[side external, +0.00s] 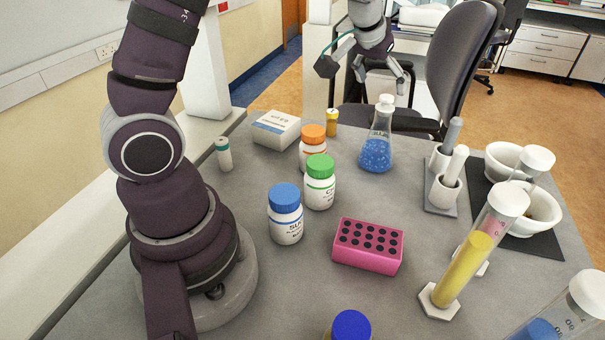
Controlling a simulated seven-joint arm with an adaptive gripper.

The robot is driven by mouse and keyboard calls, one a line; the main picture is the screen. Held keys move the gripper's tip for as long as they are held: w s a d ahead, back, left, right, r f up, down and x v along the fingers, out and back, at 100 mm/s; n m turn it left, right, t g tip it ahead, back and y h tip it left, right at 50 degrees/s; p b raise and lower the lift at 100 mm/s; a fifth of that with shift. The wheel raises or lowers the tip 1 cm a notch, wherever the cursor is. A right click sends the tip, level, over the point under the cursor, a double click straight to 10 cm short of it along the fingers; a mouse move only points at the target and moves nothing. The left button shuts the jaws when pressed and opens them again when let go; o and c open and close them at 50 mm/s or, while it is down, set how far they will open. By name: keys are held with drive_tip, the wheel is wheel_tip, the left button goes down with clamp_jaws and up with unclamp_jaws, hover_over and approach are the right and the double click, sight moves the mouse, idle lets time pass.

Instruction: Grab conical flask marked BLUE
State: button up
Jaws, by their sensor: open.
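The conical flask (376,145) stands upright at the back middle of the table, with blue contents, a white stopper and dark lettering too small to read for certain. My gripper (362,75) is open and empty, above and behind the flask in the picture, with its fingers spread. It appears apart from the flask. The exact depth between them is hard to tell from this one view.
White bottles with orange (313,134), green (320,168) and blue (285,199) caps stand left of the flask. A pink rack (369,246) sits in front. Mortars with pestles (445,187) and a yellow-filled cylinder (460,270) stand to the right. A white box (276,130) lies back left.

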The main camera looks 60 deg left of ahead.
sight(384, 98)
drive_tip(key=x, duration=0.7)
drive_tip(key=shift+w+a+f, duration=0.15)
drive_tip(key=shift+w+f, duration=0.1)
drive_tip(key=shift+f, duration=0.05)
clamp_jaws()
